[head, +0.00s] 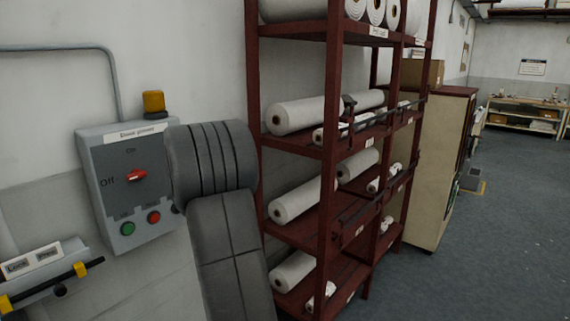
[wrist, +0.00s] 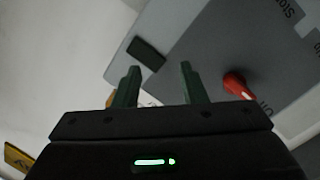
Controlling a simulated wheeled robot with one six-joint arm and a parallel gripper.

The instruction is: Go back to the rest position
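In the wrist view my gripper (wrist: 158,78) shows two dark green fingers spread apart with nothing between them. It is close to a grey control box, whose face fills much of that view. The red rotary switch (wrist: 236,86) lies just right of the fingers. In the head view the control box (head: 115,210) hangs on the wall at the left, with the red switch (head: 136,176) pointing sideways, between Off and On marks. My dark grey arm stands right of the box; my gripper is hidden there.
A green button (head: 127,228) and a red button (head: 154,217) sit low on the box; an orange lamp (head: 154,103) tops it. A dark red rack (head: 331,140) with white rolls (head: 303,115) stands right behind my arm. Grey floor (head: 490,240) is open at the right.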

